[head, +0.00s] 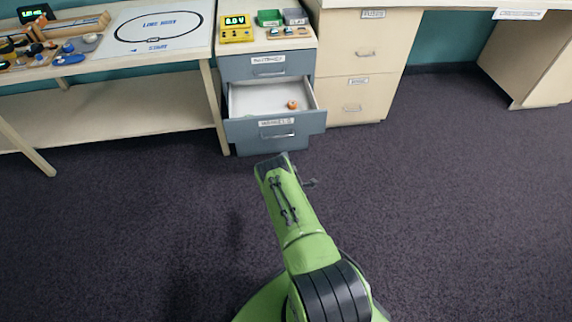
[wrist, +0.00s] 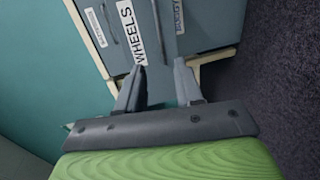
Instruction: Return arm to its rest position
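My gripper (wrist: 160,68) shows in the wrist view with its two grey fingers spread apart and nothing between them. In the head view my green arm reaches forward over the carpet, in front of the drawer unit, and hides the gripper's fingers. The open lower drawer (head: 250,99) of the grey-blue unit is pulled out and holds a small orange round object (head: 292,104). Its front carries a label, and a label reading WHEELS (wrist: 131,30) shows beyond the fingers in the wrist view.
A line-maze table (head: 110,68) with a lower shelf stands at the left. A yellow meter (head: 236,30) and small bins sit on the drawer unit. A beige cabinet (head: 362,65) stands to its right. The dark carpet around my arm is clear.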

